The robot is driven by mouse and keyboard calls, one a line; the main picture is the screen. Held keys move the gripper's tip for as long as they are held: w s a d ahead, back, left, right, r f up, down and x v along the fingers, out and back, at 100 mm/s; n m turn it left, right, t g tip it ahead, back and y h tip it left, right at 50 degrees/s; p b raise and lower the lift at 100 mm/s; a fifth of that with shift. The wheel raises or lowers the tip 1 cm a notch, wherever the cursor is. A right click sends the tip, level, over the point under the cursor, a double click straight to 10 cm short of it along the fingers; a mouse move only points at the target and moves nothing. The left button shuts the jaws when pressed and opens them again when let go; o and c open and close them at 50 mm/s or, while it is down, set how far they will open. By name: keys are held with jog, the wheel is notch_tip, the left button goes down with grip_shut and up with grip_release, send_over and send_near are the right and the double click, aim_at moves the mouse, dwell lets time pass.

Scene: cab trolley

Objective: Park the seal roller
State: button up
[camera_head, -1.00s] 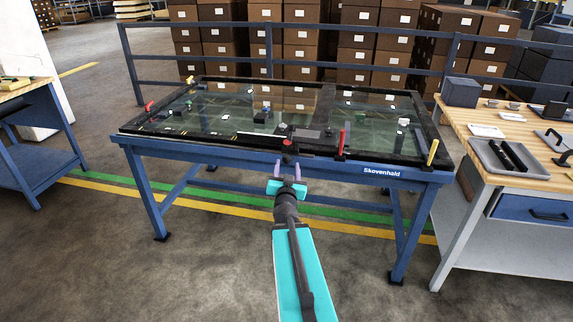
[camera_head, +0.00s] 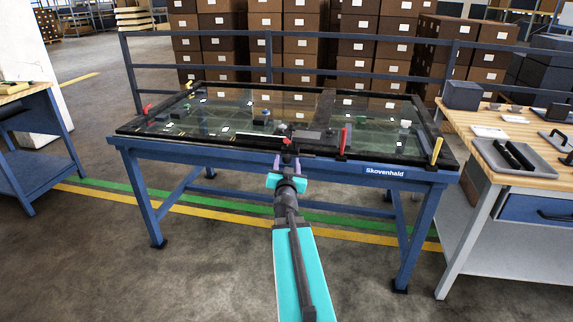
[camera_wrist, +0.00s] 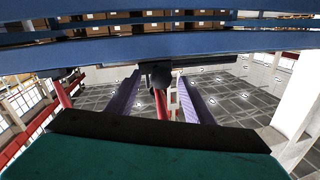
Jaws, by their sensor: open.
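The likely seal roller (camera_wrist: 161,103) shows in the wrist view as a red handle with a dark round end, lying between my two purple fingers. In the head view a small red and dark piece (camera_head: 286,142) sits at the front edge of the glass table, just beyond my fingertips. My gripper (camera_head: 287,161) is open at that edge, its fingers pointing at the table. In the wrist view my gripper (camera_wrist: 160,78) has one finger on each side of the red handle, with gaps visible. The roller's far end is partly hidden.
The blue table (camera_head: 240,151) has a black-framed glass top with small parts on it. A red clamp (camera_head: 343,140) and a yellow one (camera_head: 436,150) stand along its right part. A wooden bench with a grey tray (camera_head: 540,171) is at right. Open floor lies left.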

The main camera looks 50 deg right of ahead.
jog(key=shift+x, duration=1.45)
jog(key=shift+c, duration=0.4)
jog(key=shift+a, duration=0.1)
grip_shut()
